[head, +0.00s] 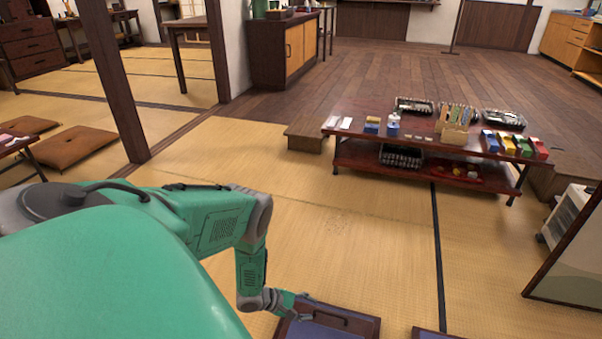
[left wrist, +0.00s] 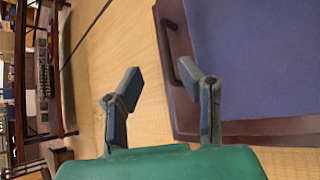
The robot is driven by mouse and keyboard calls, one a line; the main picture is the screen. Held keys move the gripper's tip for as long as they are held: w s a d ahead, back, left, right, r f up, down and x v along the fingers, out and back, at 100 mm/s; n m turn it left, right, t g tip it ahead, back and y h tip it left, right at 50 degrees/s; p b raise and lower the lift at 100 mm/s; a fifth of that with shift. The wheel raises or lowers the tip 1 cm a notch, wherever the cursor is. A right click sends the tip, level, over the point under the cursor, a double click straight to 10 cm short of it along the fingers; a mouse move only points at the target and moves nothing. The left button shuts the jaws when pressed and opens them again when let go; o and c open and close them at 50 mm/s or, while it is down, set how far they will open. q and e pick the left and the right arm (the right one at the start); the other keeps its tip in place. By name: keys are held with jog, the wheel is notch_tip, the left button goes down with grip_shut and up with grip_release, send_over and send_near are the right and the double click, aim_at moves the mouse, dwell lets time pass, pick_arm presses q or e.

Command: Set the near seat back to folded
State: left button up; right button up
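A seat with a dark brown wooden frame (head: 366,325) and a blue panel (head: 318,332) shows at the bottom of the head view, cut off by the picture edge. A dark handle (head: 325,311) sits along its far edge. My left gripper (head: 297,302) is at the seat's far left corner, beside the handle. In the left wrist view my left gripper (left wrist: 160,78) is open, with nothing between its fingers. One finger overlaps the handle in that view; I cannot tell whether they touch. The blue panel (left wrist: 255,60) fills the right. My right gripper is out of view.
A second dark frame (head: 432,334) shows at the bottom edge to the right. A low red table (head: 350,152) with trays, bottles and boxes stands beyond. A white heater (head: 565,215) is at the right. The tatami (head: 340,245) between is clear.

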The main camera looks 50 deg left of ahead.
pick_arm(q)
jog(key=shift+v, duration=1.5)
jog(key=shift+d+f, duration=0.1)
jog(key=s+d+r+m+g, duration=0.1)
jog(key=d+r+m, duration=0.15)
jog(key=d, duration=0.35)
jog(key=d+r+m+g+y, duration=0.1)
jog(key=d+r+m+g, duration=0.1)
jog(key=d+m, duration=0.3)
jog(key=s+d+r+m+g, duration=0.1)
jog(key=d+r+m, duration=0.1)
jog(key=d, duration=0.5)
jog(key=s+a+r+m+g+y, duration=0.1)
jog(key=s+r+m+g+y, duration=0.35)
jog(key=s+r+m, duration=0.85)
notch_tip(320, 180, up, 19)
jog(key=s+p, duration=0.2)
jog(key=p, duration=1.6)
jog(key=shift+s+a, duration=0.2)
jog(key=shift+a, duration=0.15)
